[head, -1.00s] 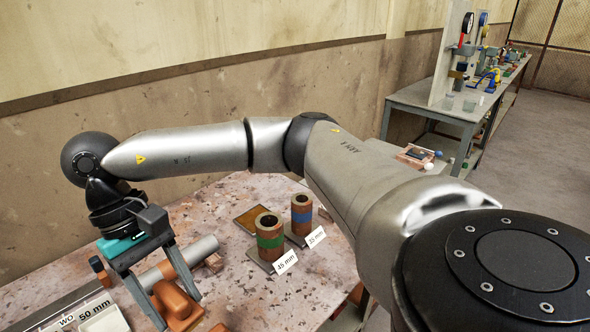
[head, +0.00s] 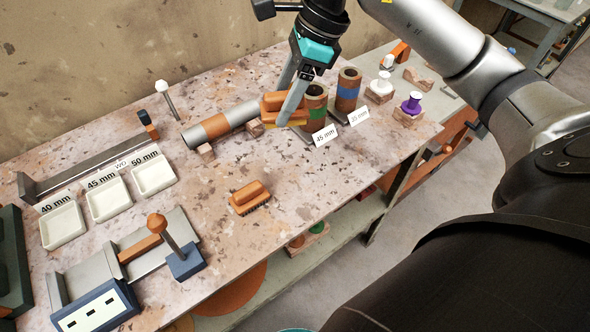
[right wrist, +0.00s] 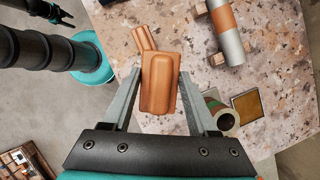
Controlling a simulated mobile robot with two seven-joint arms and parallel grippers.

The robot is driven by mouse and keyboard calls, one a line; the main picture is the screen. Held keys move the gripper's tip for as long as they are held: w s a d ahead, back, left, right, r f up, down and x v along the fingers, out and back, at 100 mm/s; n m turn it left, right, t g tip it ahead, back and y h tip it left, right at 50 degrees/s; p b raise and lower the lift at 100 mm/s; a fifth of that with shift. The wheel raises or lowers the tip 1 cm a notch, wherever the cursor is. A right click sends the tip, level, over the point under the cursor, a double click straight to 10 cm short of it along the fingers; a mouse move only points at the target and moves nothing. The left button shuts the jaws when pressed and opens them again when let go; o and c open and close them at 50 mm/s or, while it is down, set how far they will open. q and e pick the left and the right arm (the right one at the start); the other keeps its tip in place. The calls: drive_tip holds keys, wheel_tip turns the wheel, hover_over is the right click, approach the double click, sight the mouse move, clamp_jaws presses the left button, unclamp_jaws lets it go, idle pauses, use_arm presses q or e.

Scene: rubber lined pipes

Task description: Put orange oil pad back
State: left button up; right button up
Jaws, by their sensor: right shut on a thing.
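The orange oil pad (head: 285,101), a rounded orange block with a yellowish underside, is in my right gripper (head: 287,117). In the right wrist view the pad (right wrist: 160,84) sits between the two grey fingers, which are shut on it. In the head view it is in front of the green-banded pipe piece. A flat square brown tray (right wrist: 248,107) lies beside that pipe piece in the right wrist view; the gripper and pad seem to hide it in the head view. My left gripper (right wrist: 58,14) shows small at the top left of the wrist view, its jaws unclear.
Green-banded (head: 313,103) and blue-banded (head: 347,91) pipe pieces stand close by with size labels. A lying pipe (head: 215,125) is left of the pad. An orange brush (head: 250,197) and white trays (head: 107,198) are further left. The table's middle is mostly clear.

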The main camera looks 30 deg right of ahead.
drive_tip(key=m, duration=0.1)
drive_tip(key=d+m, duration=0.1)
drive_tip(key=d+m+t, duration=0.1)
drive_tip(key=shift+w+d+r+h, duration=0.1)
drive_tip(key=shift+w+r+h, duration=0.1)
drive_tip(key=shift+w+h, duration=0.1)
drive_tip(key=shift+d+f, duration=0.1)
drive_tip(key=shift+f, duration=0.15)
drive_tip(key=shift+m, duration=0.3)
wheel_tip(320, 180, down, 19)
drive_tip(key=b, duration=0.3)
drive_tip(key=shift+f+b, duration=0.2)
drive_tip(key=shift+b, duration=0.15)
drive_tip(key=shift+f, duration=0.15)
drive_tip(key=o, duration=1.2)
drive_tip(key=shift+s+d+r, duration=0.1)
drive_tip(key=shift+r, duration=0.4)
drive_tip(key=shift+p+v, duration=0.9)
drive_tip(key=shift+v, duration=4.75)
